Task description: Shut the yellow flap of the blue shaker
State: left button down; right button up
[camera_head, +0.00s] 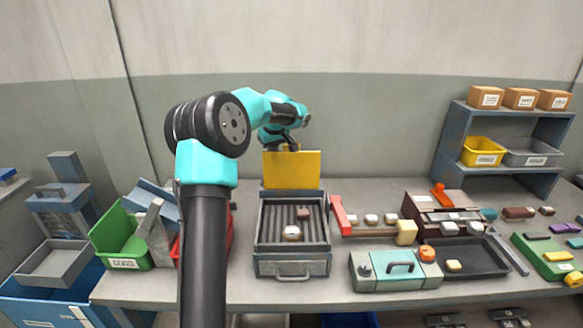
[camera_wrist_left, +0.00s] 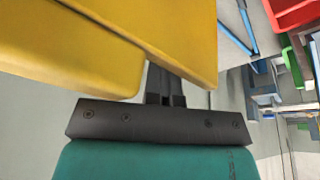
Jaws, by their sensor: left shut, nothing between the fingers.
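The shaker (camera_head: 262,262) is a grey-blue box on the bench with a slatted bed and a front handle. In the left wrist view the flap (camera_wrist_left: 100,45) fills the upper left, close to the shut, empty fingers (camera_wrist_left: 165,88). I cannot tell whether they touch it. My right gripper is not in view.
A green bin (camera_head: 108,240) and a partly hidden red bin stand left of the shaker. A shelf (camera_head: 515,115) stands at the back right.

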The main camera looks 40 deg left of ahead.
pick_arm(q)
jog(key=shift+s+d+f, duration=1.85)
jog(key=shift+s+d, duration=0.75)
jog(key=shift+s, duration=0.1)
notch_tip(320, 180, up, 10)
jog(key=shift+w+r+g+h, duration=0.2)
jog(key=shift+w+g+h, duration=0.1)
jog(key=shift+a, duration=0.1)
